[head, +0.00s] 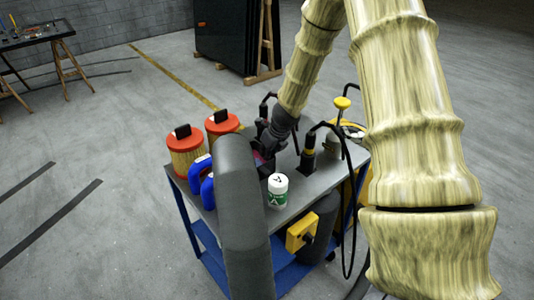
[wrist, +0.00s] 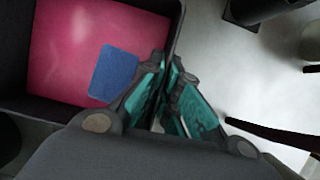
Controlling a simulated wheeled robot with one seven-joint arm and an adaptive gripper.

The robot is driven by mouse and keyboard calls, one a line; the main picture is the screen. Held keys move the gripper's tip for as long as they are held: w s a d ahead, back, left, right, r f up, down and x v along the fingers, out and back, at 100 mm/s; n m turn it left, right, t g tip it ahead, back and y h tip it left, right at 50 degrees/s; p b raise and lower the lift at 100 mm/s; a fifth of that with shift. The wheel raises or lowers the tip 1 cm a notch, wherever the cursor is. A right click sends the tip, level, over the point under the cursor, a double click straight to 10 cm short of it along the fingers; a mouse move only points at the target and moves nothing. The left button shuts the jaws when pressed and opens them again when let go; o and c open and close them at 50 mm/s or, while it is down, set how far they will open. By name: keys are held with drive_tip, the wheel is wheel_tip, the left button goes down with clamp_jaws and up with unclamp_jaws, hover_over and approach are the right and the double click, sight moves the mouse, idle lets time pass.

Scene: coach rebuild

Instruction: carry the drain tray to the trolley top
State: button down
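The drain tray is black-walled with a pink-red inside. In the wrist view its rim (wrist: 178,30) runs down to my gripper (wrist: 171,78), whose teal-padded fingers are close together on either side of the wall. A blue flat patch (wrist: 115,72) lies in the tray near the fingers. In the head view my gripper (head: 266,150) is over the trolley top (head: 306,186). Only a small dark and reddish bit of the tray (head: 261,164) shows there, mostly hidden by a grey body in front. I cannot tell whether the tray touches the trolley top.
On the trolley stand two red-lidded canisters (head: 185,144), blue jugs (head: 199,172), a white bottle (head: 278,190) and a black pump fitting (head: 308,153). A yellow-handled pump (head: 342,103) with a black hose is at the right. Open floor lies left.

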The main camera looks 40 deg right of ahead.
drive_tip(key=c, duration=1.6)
unclamp_jaws()
drive_tip(key=shift+c, duration=0.2)
drive_tip(key=shift+r, duration=0.1)
drive_tip(key=v, duration=1.2)
drive_tip(key=shift+r, duration=0.1)
